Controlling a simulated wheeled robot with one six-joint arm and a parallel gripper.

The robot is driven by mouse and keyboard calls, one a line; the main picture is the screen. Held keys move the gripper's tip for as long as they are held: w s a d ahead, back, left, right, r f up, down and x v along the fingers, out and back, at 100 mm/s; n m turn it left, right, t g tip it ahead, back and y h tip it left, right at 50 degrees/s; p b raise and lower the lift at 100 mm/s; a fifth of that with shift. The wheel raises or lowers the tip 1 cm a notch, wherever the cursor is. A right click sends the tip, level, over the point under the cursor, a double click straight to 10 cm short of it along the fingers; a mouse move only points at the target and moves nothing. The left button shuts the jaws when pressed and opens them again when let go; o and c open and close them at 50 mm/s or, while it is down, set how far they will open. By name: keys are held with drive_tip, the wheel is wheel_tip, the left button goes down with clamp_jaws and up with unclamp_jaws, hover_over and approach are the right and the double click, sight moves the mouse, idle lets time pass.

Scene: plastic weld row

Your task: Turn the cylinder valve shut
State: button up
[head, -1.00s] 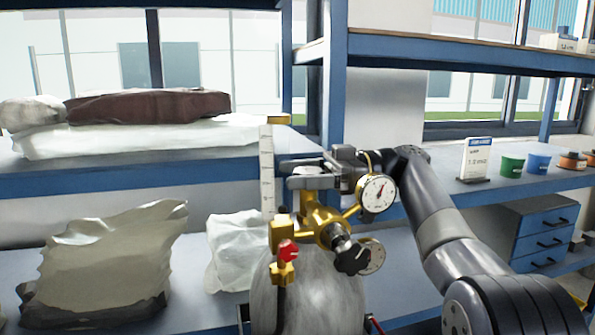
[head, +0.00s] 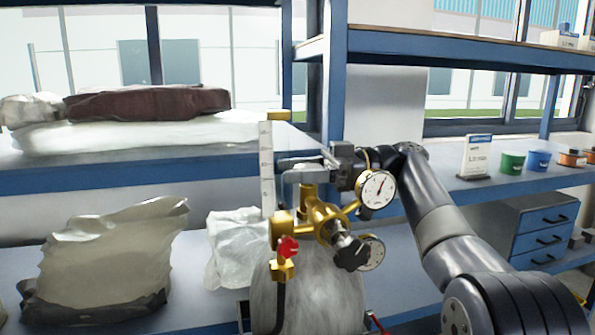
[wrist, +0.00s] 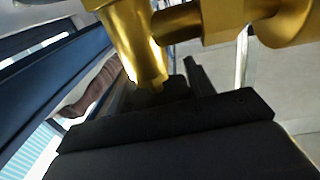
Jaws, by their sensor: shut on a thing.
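The brass cylinder valve (head: 308,198) stands upright on top of the grey gas cylinder (head: 310,295). My gripper (head: 302,170) is at the top of the valve, reaching in from the right. It is shut on the grey valve handwheel (head: 309,177), whose far side is largely hidden by the jaws. In the wrist view the dark fingers (wrist: 165,95) sit close against the brass valve stem (wrist: 135,40); the handwheel cannot be made out clearly there.
A blue shelf post (head: 333,90) stands behind. Sacks (head: 105,260) lie at left.

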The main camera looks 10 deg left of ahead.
sight(298, 166)
drive_tip(key=shift+f+m+t+y+b, duration=0.3)
drive_tip(key=shift+m+t+b, duration=0.3)
drive_tip(key=shift+b, duration=0.4)
drive_tip(key=m+t+b, duration=0.1)
drive_tip(key=t+b, duration=0.2)
drive_tip(key=shift+w+m, duration=0.15)
drive_tip(key=shift+m, duration=0.15)
drive_tip(key=shift+w+r+m+t+y+b, duration=0.15)
drive_tip(key=shift+m+t+y+b, duration=0.25)
drive_tip(key=shift+t+b, duration=0.5)
drive_tip(key=shift+r+m+t, duration=0.15)
drive_tip(key=shift+m+t, duration=0.25)
drive_tip(key=o, duration=1)
drive_tip(key=shift+c, duration=0.2)
drive_tip(key=shift+r+p, duration=1.35)
drive_tip(key=shift+r, duration=3.7)
drive_tip(key=shift+w, duration=0.1)
